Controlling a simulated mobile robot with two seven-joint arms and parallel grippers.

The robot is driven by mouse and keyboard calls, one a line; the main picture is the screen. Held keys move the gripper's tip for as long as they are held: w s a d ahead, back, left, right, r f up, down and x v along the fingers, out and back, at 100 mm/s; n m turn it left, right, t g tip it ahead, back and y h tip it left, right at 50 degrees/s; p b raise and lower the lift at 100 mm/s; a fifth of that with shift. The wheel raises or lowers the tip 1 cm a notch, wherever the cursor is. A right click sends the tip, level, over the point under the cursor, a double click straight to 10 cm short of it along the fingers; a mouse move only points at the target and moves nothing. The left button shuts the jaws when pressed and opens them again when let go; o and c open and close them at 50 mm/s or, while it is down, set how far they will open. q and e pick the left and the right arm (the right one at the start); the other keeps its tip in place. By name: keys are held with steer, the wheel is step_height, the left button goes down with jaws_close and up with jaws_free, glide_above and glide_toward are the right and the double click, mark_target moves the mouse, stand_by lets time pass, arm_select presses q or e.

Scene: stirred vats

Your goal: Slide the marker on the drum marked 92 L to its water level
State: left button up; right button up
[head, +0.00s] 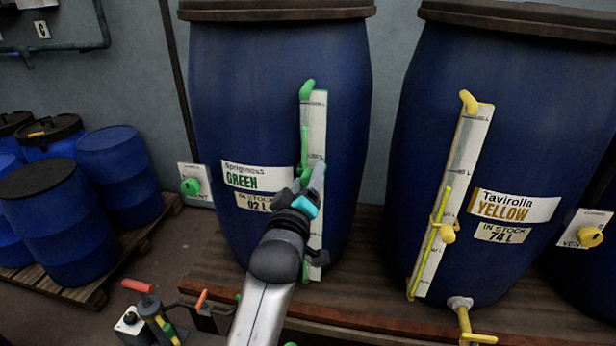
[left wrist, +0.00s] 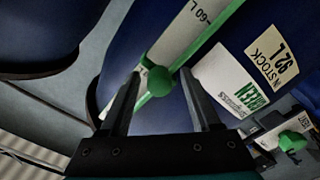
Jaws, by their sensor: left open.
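The blue drum (head: 222,120) marked 92 L and GREEN stands left of centre in the head view. Its white gauge board (head: 316,125) runs up the front, with a narrow green strip (head: 304,148) along the left edge. In the left wrist view, the green round marker knob (left wrist: 160,81) is on the gauge near the 60 L print. My left gripper (head: 312,178) is open in front of the board. Its fingers stand either side of the knob in the left wrist view; contact is unclear. The arm hides the lower gauge in the head view. My right gripper is not in view.
A second blue drum (head: 425,120), marked YELLOW and 74 L, stands to the right with its own gauge and yellow knob (head: 447,234). A green vent valve (head: 190,186) is left of the first drum. Small blue drums (head: 115,165) stand on a pallet at left.

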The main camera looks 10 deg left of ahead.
arm_select(q)
steer(key=shift+s, duration=0.1)
jaws_close()
stand_by(0.4)
steer(key=shift+r, duration=0.1)
stand_by(0.8)
